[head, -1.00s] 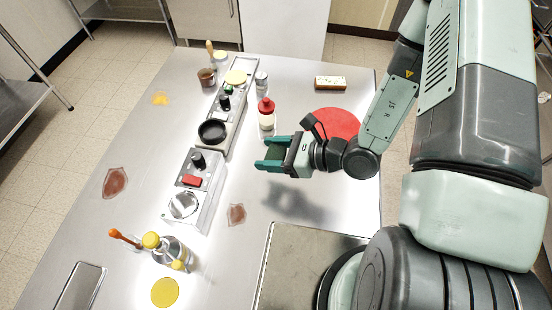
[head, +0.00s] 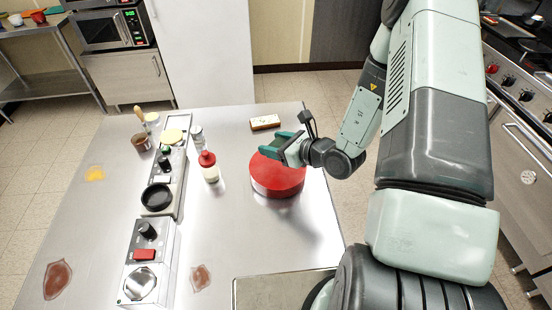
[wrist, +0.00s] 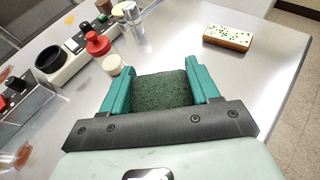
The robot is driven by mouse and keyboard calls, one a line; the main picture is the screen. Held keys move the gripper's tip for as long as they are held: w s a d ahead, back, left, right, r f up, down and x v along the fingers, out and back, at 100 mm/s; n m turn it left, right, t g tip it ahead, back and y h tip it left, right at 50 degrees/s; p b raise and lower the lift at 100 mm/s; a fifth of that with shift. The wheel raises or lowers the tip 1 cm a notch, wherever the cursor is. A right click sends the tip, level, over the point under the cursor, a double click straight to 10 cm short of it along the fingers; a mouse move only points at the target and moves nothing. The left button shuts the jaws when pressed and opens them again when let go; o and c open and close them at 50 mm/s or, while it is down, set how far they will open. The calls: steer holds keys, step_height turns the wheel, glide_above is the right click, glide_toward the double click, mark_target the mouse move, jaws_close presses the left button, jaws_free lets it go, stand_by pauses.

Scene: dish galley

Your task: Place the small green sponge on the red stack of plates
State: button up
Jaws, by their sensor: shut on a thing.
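My gripper (head: 272,146) is shut on the small green sponge. The dark green sponge (wrist: 162,92) shows between the two teal fingers in the wrist view. In the head view, the red stack of plates (head: 279,183) is a round red pile on the right part of the steel table. My gripper appears over the far left part of this stack in the picture; I cannot tell how high it is above it. In the wrist view the stack is not visible.
A red-capped bottle (head: 209,168) stands left of the stack. A brown block with a pale speckled top (head: 265,122) lies beyond it. A metal tray (head: 262,291) is at the front. Table between is clear.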

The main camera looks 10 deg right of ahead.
mark_target(275, 164)
steer(key=shift+f, duration=2.7)
steer(key=o, duration=1)
steer(key=shift+f, duration=0.1)
steer(key=shift+r, duration=0.2)
steer(key=v, duration=1.2)
steer(key=shift+f, duration=0.15)
